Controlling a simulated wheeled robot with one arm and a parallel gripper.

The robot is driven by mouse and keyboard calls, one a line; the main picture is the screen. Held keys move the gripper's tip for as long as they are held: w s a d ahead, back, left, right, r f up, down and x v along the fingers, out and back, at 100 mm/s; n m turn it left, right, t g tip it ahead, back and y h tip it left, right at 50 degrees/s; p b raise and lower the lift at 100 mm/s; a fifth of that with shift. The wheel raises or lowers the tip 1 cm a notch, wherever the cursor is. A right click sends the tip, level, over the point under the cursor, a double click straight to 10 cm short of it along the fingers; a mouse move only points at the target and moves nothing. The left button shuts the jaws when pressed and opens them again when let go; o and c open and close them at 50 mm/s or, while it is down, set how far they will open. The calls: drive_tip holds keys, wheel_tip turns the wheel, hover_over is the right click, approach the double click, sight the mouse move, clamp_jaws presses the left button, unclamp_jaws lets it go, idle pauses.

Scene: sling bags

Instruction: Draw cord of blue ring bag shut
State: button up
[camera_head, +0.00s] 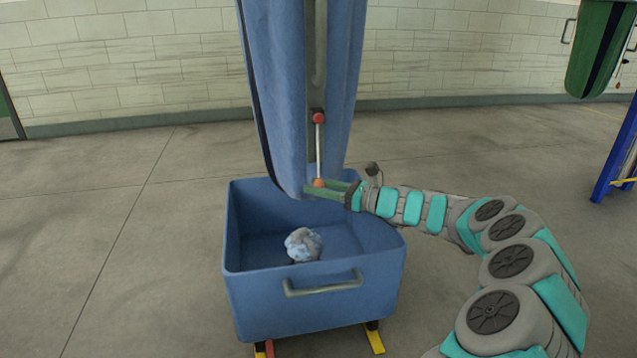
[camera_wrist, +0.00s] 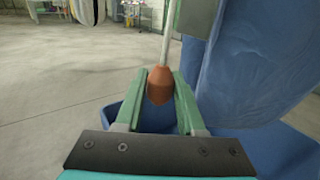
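The blue ring bag (camera_head: 283,90) hangs above a blue cart, its two sides apart with a long dark gap between them. It also shows in the wrist view (camera_wrist: 250,70). A pale draw cord (camera_head: 319,150) hangs straight down in front of the gap, from a red ball (camera_head: 318,118) to an orange bead (camera_head: 318,183). My gripper (camera_head: 322,188) is at the cord's lower end. In the wrist view its two green fingers (camera_wrist: 161,92) flank the orange bead (camera_wrist: 160,86), which fills the space between them. The bag's top is out of view.
The blue cart (camera_head: 310,305) stands under the bag, with a grey handle (camera_head: 322,285) and a crumpled pale blue bundle (camera_head: 303,245) inside. A green bag (camera_head: 597,50) hangs at the far right near a blue frame (camera_head: 620,150). The floor to the left is clear.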

drive_tip(key=o, duration=0.4)
drive_tip(key=v, duration=0.7)
drive_tip(key=shift+s+d, duration=0.1)
drive_tip(key=shift+d, duration=0.25)
